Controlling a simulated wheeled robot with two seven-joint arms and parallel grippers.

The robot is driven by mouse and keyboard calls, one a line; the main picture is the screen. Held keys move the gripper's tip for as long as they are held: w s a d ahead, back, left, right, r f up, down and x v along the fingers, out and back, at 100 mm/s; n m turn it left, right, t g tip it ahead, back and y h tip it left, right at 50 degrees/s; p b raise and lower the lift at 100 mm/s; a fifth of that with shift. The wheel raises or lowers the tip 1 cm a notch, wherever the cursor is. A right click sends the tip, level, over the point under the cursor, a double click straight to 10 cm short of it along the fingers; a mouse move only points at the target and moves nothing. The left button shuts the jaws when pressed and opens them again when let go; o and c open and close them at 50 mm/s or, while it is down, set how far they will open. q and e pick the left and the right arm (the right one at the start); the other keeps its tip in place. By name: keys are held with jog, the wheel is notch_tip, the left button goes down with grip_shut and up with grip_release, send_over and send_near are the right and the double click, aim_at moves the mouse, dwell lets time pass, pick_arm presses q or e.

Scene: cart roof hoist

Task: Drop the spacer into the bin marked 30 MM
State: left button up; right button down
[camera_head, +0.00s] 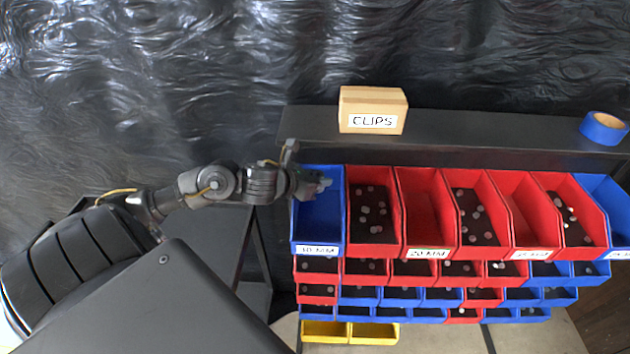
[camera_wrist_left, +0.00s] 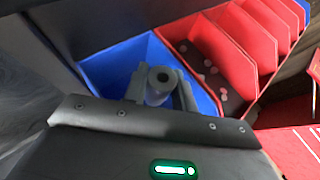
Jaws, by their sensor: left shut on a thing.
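The spacer (camera_wrist_left: 159,80) is a grey cylinder with a dark hole in its end. My left gripper (camera_head: 318,186) is shut on it; in the left wrist view its fingers (camera_wrist_left: 160,94) show on both sides of the spacer. The gripper is over the back part of the blue bin (camera_head: 318,225) at the left end of the top row. This bin also shows behind the spacer in the left wrist view (camera_wrist_left: 112,68). Its front label (camera_head: 317,250) seems to read 30 MM, though the first digit is unclear. The visible floor of this bin looks empty. My right gripper is not in view.
Smaller bins fill the rows below. A CLIPS box (camera_head: 372,108) and blue tape roll (camera_head: 603,128) sit on the dark shelf (camera_head: 460,130) behind.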

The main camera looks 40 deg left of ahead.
pick_arm(q)
jog(key=shift+s+a+f+b, duration=0.1)
jog(key=shift+f+b, duration=0.2)
jog(key=shift+f, duration=0.5)
jog(key=o, duration=1.1)
